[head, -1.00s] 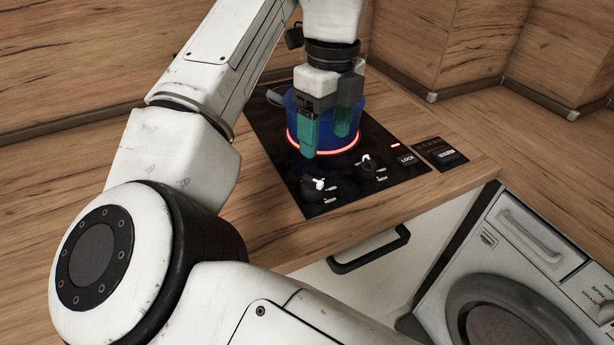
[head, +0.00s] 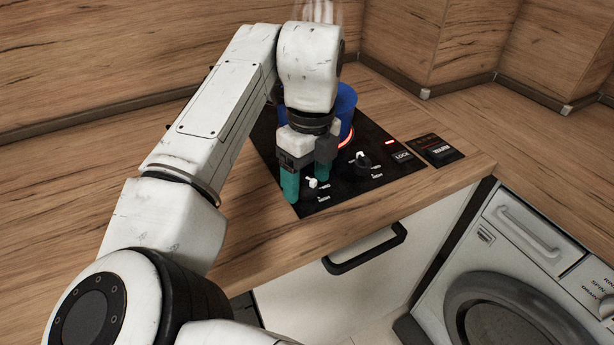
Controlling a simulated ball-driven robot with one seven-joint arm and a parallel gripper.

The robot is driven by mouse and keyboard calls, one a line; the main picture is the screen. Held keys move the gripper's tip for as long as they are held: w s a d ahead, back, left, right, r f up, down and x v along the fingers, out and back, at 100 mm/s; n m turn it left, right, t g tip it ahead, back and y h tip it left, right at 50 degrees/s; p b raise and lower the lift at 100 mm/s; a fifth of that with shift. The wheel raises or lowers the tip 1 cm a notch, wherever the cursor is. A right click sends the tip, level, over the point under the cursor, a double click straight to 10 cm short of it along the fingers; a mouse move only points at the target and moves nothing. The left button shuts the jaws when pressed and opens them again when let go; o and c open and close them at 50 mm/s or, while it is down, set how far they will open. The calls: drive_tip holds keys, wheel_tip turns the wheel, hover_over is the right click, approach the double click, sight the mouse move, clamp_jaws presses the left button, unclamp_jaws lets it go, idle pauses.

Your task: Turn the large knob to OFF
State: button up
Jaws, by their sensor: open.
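The black hob (head: 375,185) has two black knobs with white pointers along its front. The left knob (head: 312,184) is partly hidden, with its pointer showing between the fingers of my gripper (head: 306,184). The right knob (head: 362,161) stands clear to the right of the gripper, its pointer toward the back. I cannot tell surely which knob is the larger. The labels beside them are too small to read. My gripper points down with its green fingers apart, one on each side of the left knob. Contact with the knob cannot be made out.
A blue pot (head: 346,104) stands behind the gripper on a glowing red ring (head: 347,138), with steam above. A LOCK panel (head: 402,156) and a small dark control box (head: 440,150) lie to the right. The wooden counter (head: 440,185) is clear in front. A washing machine (head: 530,265) stands below right.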

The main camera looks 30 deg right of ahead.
drive_tip(key=shift+f, duration=0.1)
drive_tip(key=c, duration=1.1)
drive_tip(key=shift+o, duration=0.2)
